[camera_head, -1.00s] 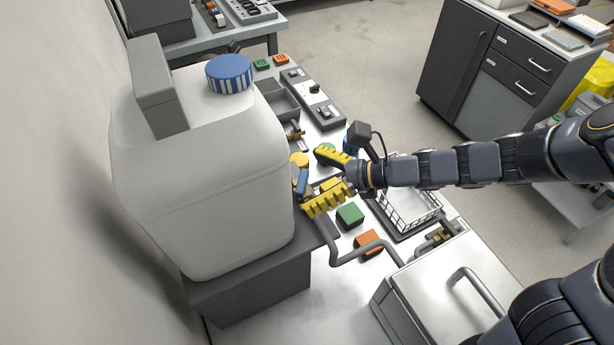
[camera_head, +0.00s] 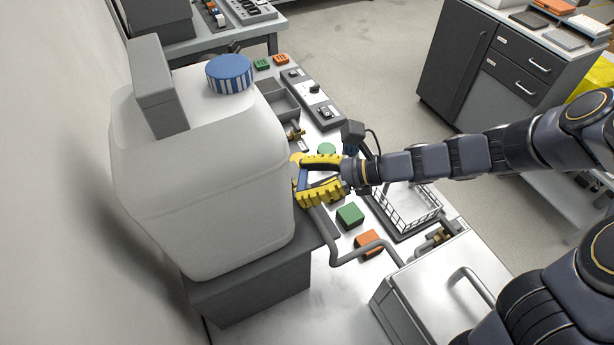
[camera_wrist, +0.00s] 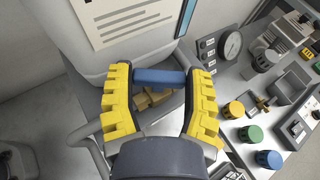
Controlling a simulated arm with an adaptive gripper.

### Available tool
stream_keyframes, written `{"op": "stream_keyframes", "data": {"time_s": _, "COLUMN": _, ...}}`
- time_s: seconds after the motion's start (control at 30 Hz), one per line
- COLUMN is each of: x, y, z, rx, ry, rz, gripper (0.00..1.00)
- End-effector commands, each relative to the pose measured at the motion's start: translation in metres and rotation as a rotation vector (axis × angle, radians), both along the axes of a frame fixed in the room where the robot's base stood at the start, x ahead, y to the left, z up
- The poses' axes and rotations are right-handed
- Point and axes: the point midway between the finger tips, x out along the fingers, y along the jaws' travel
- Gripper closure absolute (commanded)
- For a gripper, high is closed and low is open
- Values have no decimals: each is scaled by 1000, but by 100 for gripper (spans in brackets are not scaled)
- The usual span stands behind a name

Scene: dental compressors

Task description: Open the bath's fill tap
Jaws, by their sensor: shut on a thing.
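A blue tap handle (camera_head: 303,180) is at the right side of a large white container (camera_head: 200,175). In the wrist view the blue handle (camera_wrist: 160,77) lies crosswise, with a brass tap body (camera_wrist: 152,98) just below it. My gripper (camera_head: 306,178) has yellow toothed fingers, one on each side of the handle. In the wrist view my gripper (camera_wrist: 161,80) is shut on the handle, with a finger at each end of it. The tap's outlet and the far side of its body are hidden.
A bent grey pipe (camera_head: 355,256) runs beside a lidded metal box (camera_head: 450,290). A green block (camera_head: 350,214), an orange block (camera_head: 368,241) and a wire basket (camera_head: 410,208) are close by. The wrist view shows a round gauge (camera_wrist: 230,45) and coloured knobs to the right.

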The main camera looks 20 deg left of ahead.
Motion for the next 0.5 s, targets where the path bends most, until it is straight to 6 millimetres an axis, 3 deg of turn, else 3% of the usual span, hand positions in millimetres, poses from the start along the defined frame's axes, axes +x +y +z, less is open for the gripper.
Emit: {"op": "stream_keyframes", "data": {"time_s": 0.5, "x": 3, "y": 2, "z": -2, "rx": -5, "ry": 0, "rz": 383, "gripper": 79}}
